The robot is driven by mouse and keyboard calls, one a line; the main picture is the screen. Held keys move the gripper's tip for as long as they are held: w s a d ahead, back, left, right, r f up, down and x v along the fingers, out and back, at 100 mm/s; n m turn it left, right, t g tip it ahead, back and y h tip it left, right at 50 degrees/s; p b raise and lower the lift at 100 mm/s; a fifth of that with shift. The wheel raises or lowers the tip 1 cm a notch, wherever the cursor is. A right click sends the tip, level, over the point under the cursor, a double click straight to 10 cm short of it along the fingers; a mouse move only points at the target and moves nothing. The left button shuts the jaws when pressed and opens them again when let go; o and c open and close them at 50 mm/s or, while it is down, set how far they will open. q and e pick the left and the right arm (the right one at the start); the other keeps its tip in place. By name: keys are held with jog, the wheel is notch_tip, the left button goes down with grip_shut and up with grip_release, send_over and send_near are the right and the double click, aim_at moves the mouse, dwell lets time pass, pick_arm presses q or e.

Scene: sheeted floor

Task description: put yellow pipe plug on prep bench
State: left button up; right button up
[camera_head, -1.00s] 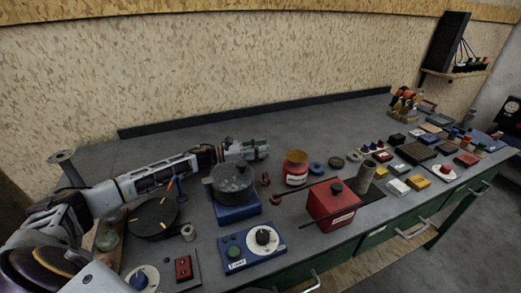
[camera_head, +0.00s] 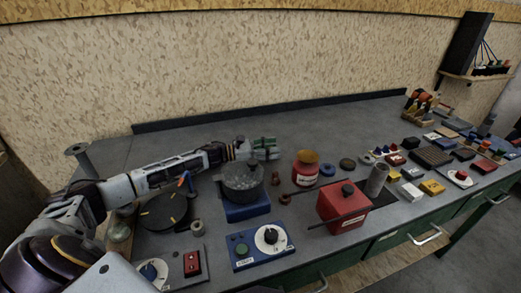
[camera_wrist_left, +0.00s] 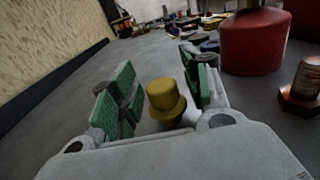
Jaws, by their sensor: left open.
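A yellow pipe plug (camera_wrist_left: 166,98), a rounded cap on a wider collar, stands between the two green-padded fingers of my left gripper in the left wrist view. The left gripper (camera_head: 267,149) is open, low over the grey bench (camera_head: 350,125), behind the pot. Its fingers stand on either side of the plug with gaps visible. In the head view I cannot make out the plug; the gripper seems to hide it. My right gripper is not in view.
A pot (camera_head: 242,180) on a blue base stands in front of the left gripper. A red jar (camera_head: 305,170) is to its right, with a copper-coloured fitting (camera_wrist_left: 302,82) nearby. A red box (camera_head: 343,205) with rods stands farther right. The bench's back strip is clear.

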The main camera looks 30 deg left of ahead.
pick_arm(q)
jog(key=shift+r, duration=0.1)
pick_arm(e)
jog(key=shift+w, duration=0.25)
pick_arm(q)
jog(key=shift+s+a, duration=0.3)
jog(key=shift+a, duration=0.05)
jog(key=shift+v, duration=4.6)
jog(key=shift+p+v, duration=0.3)
jog(key=shift+v, duration=0.65)
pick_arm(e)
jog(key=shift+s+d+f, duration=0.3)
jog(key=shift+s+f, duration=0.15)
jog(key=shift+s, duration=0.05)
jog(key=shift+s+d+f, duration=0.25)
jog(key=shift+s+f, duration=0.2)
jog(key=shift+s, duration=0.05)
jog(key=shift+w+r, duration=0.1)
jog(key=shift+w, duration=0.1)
